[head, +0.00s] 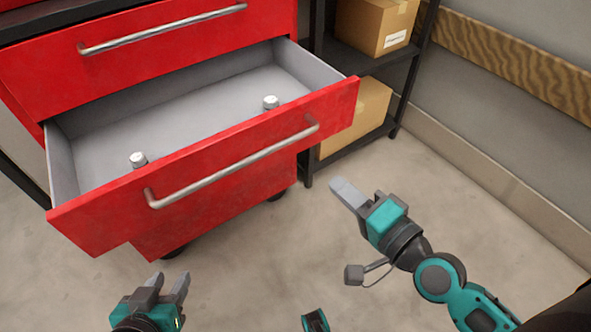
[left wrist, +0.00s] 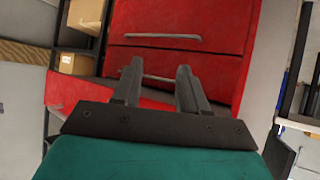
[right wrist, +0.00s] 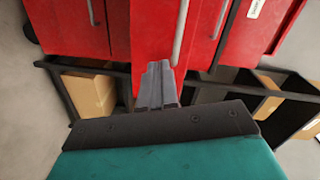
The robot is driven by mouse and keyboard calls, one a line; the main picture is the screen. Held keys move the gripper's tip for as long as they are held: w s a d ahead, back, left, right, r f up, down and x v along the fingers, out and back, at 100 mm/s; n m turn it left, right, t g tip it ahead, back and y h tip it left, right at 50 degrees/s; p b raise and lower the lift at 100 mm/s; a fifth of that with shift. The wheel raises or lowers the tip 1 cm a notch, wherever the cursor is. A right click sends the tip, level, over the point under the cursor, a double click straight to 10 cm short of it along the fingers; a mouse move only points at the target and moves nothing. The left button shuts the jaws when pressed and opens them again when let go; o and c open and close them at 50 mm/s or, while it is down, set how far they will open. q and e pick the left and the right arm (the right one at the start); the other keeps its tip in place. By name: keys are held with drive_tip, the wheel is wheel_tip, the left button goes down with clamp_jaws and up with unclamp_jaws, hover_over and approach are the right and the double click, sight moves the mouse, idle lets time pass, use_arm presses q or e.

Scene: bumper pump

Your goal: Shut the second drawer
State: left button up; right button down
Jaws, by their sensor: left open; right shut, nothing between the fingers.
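The second drawer (head: 215,172) of the red cabinet is pulled far out, with a silver bar handle (head: 232,165) on its red front. My left gripper (head: 168,283) is open and empty, below and in front of the drawer's left part. It also shows in the left wrist view (left wrist: 158,80), apart from the cabinet. My right gripper (head: 343,192) is shut and empty, to the right of and below the drawer's right end. It also shows in the right wrist view (right wrist: 157,75).
A drawer above with a silver handle (head: 162,30) appears closed. A dark shelf rack (head: 348,148) holding cardboard boxes (head: 375,25) stands to the right of the cabinet. The wall (head: 480,110) has a wooden rail. The floor (head: 265,270) in front is clear.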

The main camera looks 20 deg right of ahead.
drive_tip(key=f+m+t+b, duration=0.1)
drive_tip(key=m+b, duration=0.1)
drive_tip(key=m, duration=0.1)
drive_tip(key=p, duration=0.1)
approach(297, 144)
drive_tip(key=w+a+r, duration=0.3)
drive_tip(key=w+a, duration=0.1)
drive_tip(key=w, duration=0.1)
drive_tip(key=shift+w+r+m, duration=0.2)
drive_tip(key=shift+w+m, duration=0.1)
drive_tip(key=shift+w, duration=0.15)
use_arm(q)
drive_tip(key=shift+w+f, duration=0.15)
drive_tip(key=shift+f, duration=0.8)
drive_tip(key=shift+r, duration=0.1)
use_arm(e)
drive_tip(key=shift+w+a, duration=0.1)
